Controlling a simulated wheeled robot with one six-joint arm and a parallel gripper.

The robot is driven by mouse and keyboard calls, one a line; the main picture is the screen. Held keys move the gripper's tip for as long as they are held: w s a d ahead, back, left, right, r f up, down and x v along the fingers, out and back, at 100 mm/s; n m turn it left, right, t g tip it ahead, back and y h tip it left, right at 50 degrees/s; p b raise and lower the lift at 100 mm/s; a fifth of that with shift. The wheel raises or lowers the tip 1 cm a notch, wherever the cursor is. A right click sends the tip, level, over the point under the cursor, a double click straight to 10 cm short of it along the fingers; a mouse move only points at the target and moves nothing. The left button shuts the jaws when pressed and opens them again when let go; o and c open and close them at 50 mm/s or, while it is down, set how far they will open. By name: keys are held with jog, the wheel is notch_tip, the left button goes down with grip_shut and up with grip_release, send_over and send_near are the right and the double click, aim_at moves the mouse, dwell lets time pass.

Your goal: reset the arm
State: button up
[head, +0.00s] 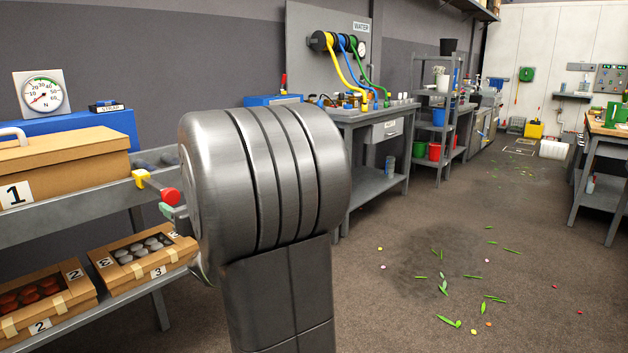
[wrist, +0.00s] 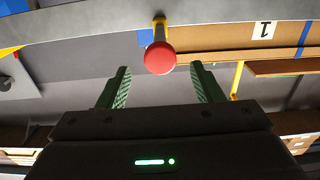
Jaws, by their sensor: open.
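My gripper (wrist: 160,70) is open, with its two green ridged fingers apart. In the head view the red knob (head: 170,196) sits at the front edge of the grey bench, beside a yellow piece (head: 140,178). My arm's large grey joint covers most of my gripper there; only a bit of green (head: 166,212) shows just below the knob.
A closed box marked 1 (head: 65,160) stands on the grey bench at left, near a dial gauge (head: 42,95). Boxes marked 2 (head: 70,315) and 3 (head: 125,284) sit on the lower shelf. Green leaf scraps (head: 448,321) lie on the otherwise open floor at right.

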aim_at(173, 198)
jog(key=b+x, duration=0.1)
jog(key=x, duration=0.6)
jog(key=shift+w+a, duration=0.15)
jog(key=shift+w, duration=0.05)
